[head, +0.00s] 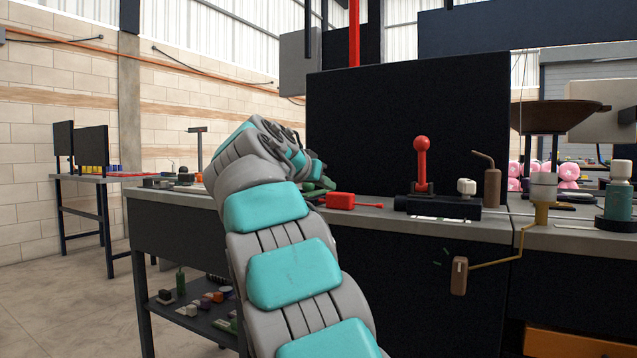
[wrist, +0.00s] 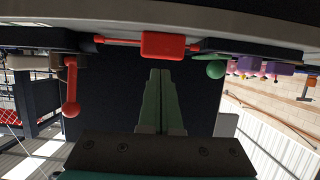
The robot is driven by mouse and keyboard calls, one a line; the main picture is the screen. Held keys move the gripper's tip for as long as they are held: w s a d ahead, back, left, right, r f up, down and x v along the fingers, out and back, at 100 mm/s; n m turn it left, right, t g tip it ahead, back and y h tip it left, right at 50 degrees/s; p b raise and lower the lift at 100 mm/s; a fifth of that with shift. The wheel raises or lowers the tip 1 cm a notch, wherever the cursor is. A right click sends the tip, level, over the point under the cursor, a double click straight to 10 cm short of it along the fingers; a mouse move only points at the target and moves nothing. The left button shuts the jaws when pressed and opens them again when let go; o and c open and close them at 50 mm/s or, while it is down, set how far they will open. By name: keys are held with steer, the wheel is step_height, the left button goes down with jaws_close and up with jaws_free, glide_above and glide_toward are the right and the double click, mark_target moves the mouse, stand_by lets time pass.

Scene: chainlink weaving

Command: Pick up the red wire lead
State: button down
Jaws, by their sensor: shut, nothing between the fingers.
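The red wire lead (head: 341,201) lies on the grey workbench top (head: 390,214). It is a red block with a thin red stem ending in a small tip, which points right in the head view. In the wrist view, which is upside down, the red wire lead (wrist: 162,45) is near the top middle, with its stem to the left. My gripper (wrist: 160,73) is shut and empty. Its fingertips point toward the lead's block and appear apart from it. In the head view, my arm reaches over the bench just left of the lead, and the fingers are hard to make out.
A red ball-topped lever (head: 422,165) on a black base stands right of the lead. A green rounded object (wrist: 216,70) sits close to the lead on its other side. A black panel (head: 408,120) rises behind. A brown bottle (head: 492,187) stands farther right.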

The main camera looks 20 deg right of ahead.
mark_target(339, 195)
steer(key=w+d, duration=0.1)
steer(key=d, duration=0.1)
steer(key=w+d+p, duration=0.1)
steer(key=w+d, duration=0.1)
steer(key=shift+w+d+r, duration=0.1)
steer(key=shift+w+d, duration=0.05)
steer(key=shift+d, duration=0.05)
steer(key=shift+w+d+f, duration=0.2)
steer(key=shift+s+f+b, duration=0.1)
steer(key=shift+f+b, duration=0.35)
steer(key=shift+f, duration=0.25)
steer(key=shift+f, duration=0.1)
steer(key=shift+s+a+f+b, duration=0.1)
steer(key=shift+s+a+b, duration=0.4)
steer(key=shift+a, duration=0.15)
steer(key=shift+s+a+f+b, duration=0.1)
steer(key=shift+s+a+b, duration=0.3)
steer(key=shift+a, duration=0.2)
steer(key=shift+r, duration=0.15)
